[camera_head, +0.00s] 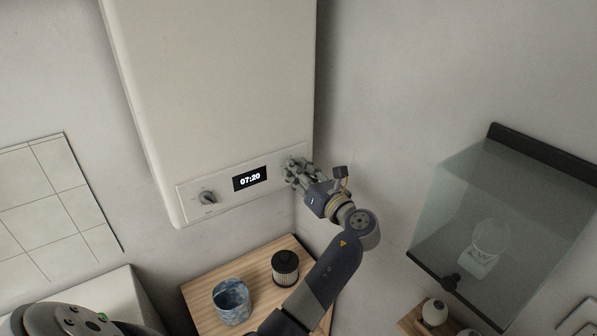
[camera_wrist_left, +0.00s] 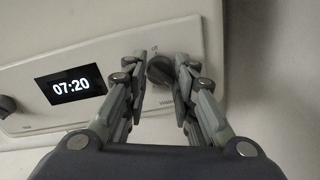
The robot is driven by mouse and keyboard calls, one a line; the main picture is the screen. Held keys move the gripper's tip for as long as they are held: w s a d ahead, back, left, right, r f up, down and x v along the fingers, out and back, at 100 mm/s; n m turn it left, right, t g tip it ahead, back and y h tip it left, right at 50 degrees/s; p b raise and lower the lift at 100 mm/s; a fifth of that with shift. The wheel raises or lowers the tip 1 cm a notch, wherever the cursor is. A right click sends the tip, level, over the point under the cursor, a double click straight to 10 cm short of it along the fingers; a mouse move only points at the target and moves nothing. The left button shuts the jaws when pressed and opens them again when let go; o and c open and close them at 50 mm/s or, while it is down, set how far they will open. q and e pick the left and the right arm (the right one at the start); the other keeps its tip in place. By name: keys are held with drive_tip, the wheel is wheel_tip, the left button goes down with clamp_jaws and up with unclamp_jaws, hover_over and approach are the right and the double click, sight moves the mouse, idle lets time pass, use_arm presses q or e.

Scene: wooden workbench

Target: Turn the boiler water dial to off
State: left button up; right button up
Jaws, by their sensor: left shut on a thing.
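The white boiler (camera_head: 215,80) hangs on the wall, with a control panel (camera_head: 222,190) along its lower front. The panel has a display reading 07:20 (camera_head: 250,178), a left dial (camera_head: 207,197) and a right dial. The right dial (camera_wrist_left: 160,70) shows between the fingers in the left wrist view, with small lettering above and below it that is hard to read. My left gripper (camera_head: 291,170) is shut on this right dial, one finger on each side. The fingers hide the dial in the head view. My right gripper is not in view.
Below the boiler, a wooden top (camera_head: 265,262) holds a blue mottled cup (camera_head: 231,302) and a black-capped ribbed cylinder (camera_head: 285,268). A glass case (camera_head: 500,225) is on the right wall. The wall between boiler and case is clear.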

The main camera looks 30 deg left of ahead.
use_arm(q)
drive_tip(key=n+b, duration=0.8)
drive_tip(key=n, duration=0.1)
drive_tip(key=n+b, duration=0.8)
drive_tip(key=n, duration=0.2)
drive_tip(key=n+b, duration=0.9)
drive_tip(key=shift+w+a+r+n+g+y, duration=0.1)
drive_tip(key=shift+r+n+g+y, duration=0.2)
drive_tip(key=shift+g+y, duration=0.1)
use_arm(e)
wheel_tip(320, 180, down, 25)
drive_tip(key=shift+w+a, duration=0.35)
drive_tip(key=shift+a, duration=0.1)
use_arm(q)
drive_tip(key=o, duration=0.8)
drive_tip(key=shift+o, duration=1.4)
drive_tip(key=shift+a+f, duration=0.2)
